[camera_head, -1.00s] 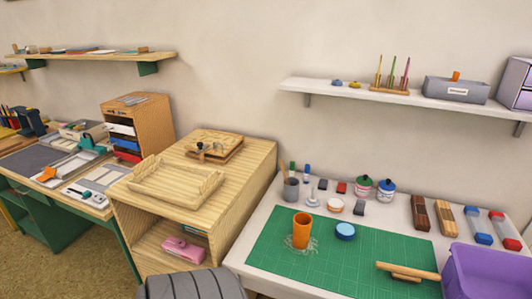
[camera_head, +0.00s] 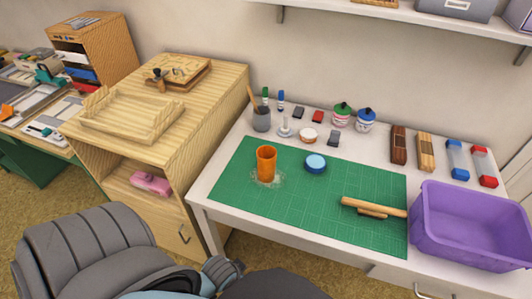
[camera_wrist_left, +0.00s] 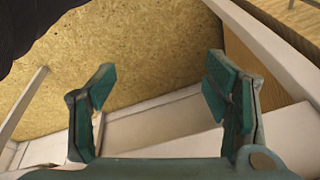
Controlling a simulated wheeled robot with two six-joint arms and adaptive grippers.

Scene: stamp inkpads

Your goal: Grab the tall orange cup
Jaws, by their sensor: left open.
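The tall orange cup (camera_head: 266,165) stands upright on the green cutting mat (camera_head: 225,190), left of a round blue-lidded inkpad (camera_head: 315,163), in the head view. My left gripper (camera_wrist_left: 158,88) shows in the left wrist view with its two green-padded fingers wide apart and nothing between them. It faces the floor and pale table framing; the cup is not in that view. In the head view my left gripper cannot be made out. My right gripper is not in view.
A rolling-pin-like wooden tool (camera_head: 374,207) lies on the mat's right part. A purple bin (camera_head: 470,232) stands at the right. A grey pen cup (camera_head: 261,121), jars and stamps line the back. A wooden cabinet (camera_head: 205,115) adjoins the table's left side.

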